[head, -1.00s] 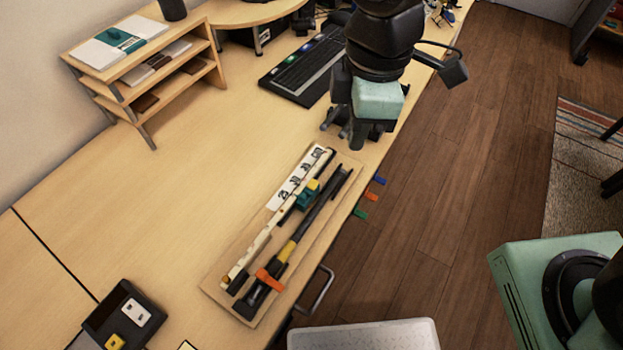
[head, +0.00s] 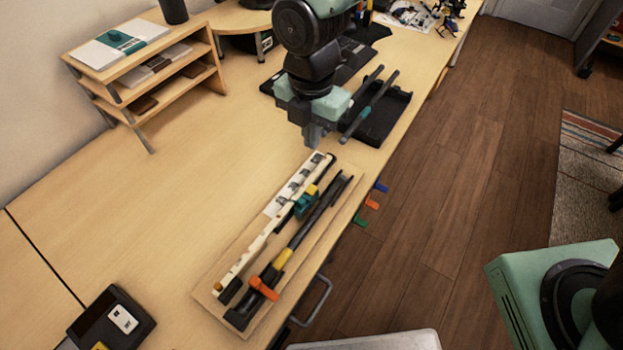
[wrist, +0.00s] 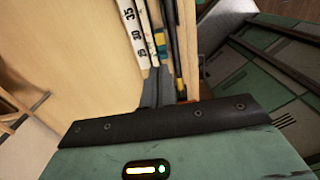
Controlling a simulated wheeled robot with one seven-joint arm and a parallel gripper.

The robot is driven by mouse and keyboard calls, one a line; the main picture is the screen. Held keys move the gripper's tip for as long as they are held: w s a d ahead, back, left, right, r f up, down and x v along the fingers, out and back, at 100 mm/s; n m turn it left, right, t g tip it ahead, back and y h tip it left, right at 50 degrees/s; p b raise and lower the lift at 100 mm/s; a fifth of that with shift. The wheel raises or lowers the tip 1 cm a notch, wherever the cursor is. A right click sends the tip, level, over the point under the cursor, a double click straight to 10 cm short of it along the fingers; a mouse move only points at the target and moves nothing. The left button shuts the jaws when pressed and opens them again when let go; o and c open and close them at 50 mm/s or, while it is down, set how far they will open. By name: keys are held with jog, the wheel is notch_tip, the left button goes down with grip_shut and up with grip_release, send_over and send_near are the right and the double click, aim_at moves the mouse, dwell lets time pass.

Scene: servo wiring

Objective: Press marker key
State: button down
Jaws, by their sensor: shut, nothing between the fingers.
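My gripper (head: 313,138) points down over the desk, just beyond the far end of the wooden board. It is shut and empty. In the wrist view the fingers (wrist: 160,92) are together, with the board's strips beyond them. A black keyboard (head: 356,58) lies farther back on the desk, mostly hidden behind my arm. I cannot pick out a marker key on it.
The wooden board (head: 208,296) carries a white numbered strip (head: 262,232) and a dark rod with an orange clip (head: 263,289). A black tray (head: 388,122) holding two rods stands right of my gripper. A shelf (head: 150,80) stands left. The desk's left middle is clear.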

aim_at(312, 189)
notch_tip(312, 189, down, 14)
jog(key=shift+r+p, duration=0.1)
jog(key=shift+p, duration=1)
